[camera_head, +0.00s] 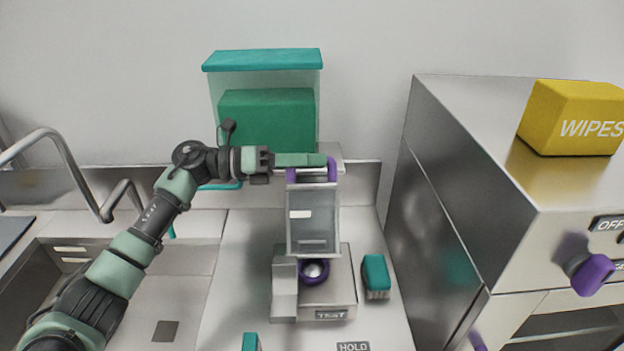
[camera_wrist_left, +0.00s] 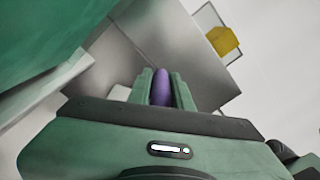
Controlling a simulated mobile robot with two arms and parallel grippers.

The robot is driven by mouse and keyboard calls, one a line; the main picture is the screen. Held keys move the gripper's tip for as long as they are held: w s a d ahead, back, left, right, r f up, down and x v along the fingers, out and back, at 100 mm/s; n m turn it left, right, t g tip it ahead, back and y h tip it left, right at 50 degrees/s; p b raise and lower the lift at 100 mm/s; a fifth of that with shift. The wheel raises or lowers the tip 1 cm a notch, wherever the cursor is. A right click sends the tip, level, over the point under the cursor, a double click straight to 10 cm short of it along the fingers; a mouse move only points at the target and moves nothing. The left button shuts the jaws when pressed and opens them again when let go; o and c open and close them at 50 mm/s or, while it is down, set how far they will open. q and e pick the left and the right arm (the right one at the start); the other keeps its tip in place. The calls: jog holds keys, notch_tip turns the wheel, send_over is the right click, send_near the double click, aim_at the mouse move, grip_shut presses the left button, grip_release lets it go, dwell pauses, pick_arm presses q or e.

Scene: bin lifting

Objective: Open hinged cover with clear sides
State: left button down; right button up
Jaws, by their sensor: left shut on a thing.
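A hinged cover (camera_head: 314,230) with clear, greyish sides stands raised above a metal device (camera_head: 335,290) labelled TEST. Its purple handle (camera_head: 332,175) is at the top. Under the cover, a purple ring around a round button (camera_head: 314,270) is exposed on the device. My left gripper (camera_head: 325,160) reaches in from the left and is shut on the handle. In the left wrist view, the purple handle (camera_wrist_left: 161,88) sits between the two green fingers of the left gripper (camera_wrist_left: 162,80). My right gripper is not in view.
A clear bin with a teal lid (camera_head: 262,60) stands behind. A teal and grey block (camera_head: 376,276) lies right of the device. A steel cabinet (camera_head: 450,190) with yellow wipes (camera_head: 570,115) on top bounds the right side. A sink and tap (camera_head: 75,165) are left.

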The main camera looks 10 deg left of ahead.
pick_arm(q)
jog(key=c, duration=1.3)
grip_release()
jog(key=shift+a, duration=0.25)
jog(key=a+b, duration=0.1)
jog(key=a, duration=0.1)
jog(key=s+a+b, duration=0.1)
jog(key=a, duration=0.1)
jog(key=a+b, duration=0.1)
jog(key=a, duration=0.2)
jog(key=shift+s+a+r, duration=0.1)
jog(key=shift+s, duration=0.25)
